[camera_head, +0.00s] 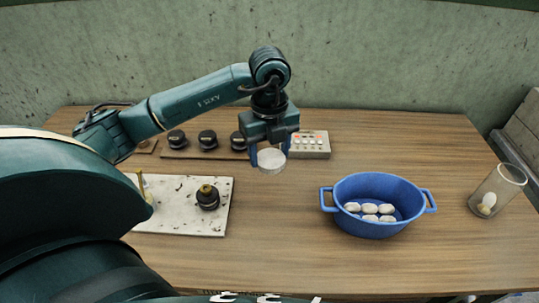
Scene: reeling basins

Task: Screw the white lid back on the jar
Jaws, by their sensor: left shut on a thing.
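My left gripper (270,151) is shut on the white lid (271,163), a pale round disc between its blue fingers. It holds the lid in the air over the middle of the table, with the flat side facing down toward the camera. The clear jar (508,180) stands near the table's right edge with no lid on it. A whitish cocoon and something yellowish lie in its lower part. The lid and gripper are well to the left of the jar. My right gripper is not in view.
A blue two-handled basin (372,224) with several white cocoons stands between lid and jar. Behind are dark round knobs on a wooden strip and a button box (312,150). The back right table is clear.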

